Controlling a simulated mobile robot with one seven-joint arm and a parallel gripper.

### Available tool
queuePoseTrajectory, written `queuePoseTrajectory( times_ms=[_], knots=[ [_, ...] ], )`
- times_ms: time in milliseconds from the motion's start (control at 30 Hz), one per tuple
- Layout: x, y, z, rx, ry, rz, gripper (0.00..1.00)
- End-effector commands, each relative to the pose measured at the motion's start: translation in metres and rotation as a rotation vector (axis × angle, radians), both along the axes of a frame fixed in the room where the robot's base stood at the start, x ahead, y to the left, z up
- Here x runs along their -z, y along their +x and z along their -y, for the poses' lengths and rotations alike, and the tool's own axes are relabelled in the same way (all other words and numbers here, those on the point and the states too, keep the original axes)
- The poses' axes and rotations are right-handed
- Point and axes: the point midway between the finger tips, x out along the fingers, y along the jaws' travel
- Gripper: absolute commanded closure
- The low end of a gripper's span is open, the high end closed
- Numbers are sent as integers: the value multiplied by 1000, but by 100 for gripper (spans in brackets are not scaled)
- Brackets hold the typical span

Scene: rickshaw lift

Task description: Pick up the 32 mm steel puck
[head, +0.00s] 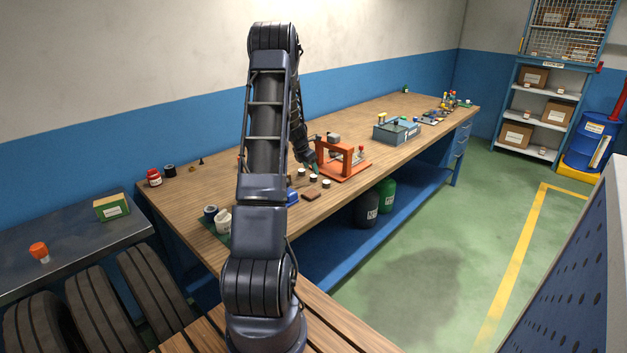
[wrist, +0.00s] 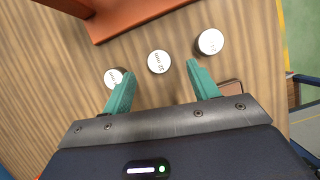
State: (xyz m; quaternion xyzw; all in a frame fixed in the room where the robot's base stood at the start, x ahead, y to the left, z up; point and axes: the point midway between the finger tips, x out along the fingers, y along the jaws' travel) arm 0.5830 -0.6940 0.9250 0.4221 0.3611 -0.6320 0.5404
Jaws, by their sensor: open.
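The 32 mm steel puck (wrist: 158,62) is a short round disc with a white top; its label reads upside down in the wrist view. It stands on the wooden bench between two similar pucks, one at left (wrist: 114,77) and one at right (wrist: 210,41). My gripper (wrist: 160,69) is open and empty, its green fingers pointing toward the 32 mm puck, one tip to either side in the picture. The left finger partly covers the left puck. In the head view the pucks show small, the middle one (head: 313,178) just below my gripper (head: 313,168).
An orange press or fixture (head: 345,162) stands close behind the pucks, its base edge (wrist: 140,15) near them. A brown block (head: 311,195) lies toward the bench front, partly behind the right finger in the wrist view. A grey-green box (head: 397,131) sits farther along the bench (head: 388,152).

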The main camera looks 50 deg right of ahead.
Motion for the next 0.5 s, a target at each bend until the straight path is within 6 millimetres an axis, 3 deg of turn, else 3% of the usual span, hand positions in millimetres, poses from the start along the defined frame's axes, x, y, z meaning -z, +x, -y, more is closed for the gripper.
queuePoseTrajectory(
  times_ms=[500],
  knots=[
    [50, 0, 14, 1, 1, 0, 40]
  ],
)
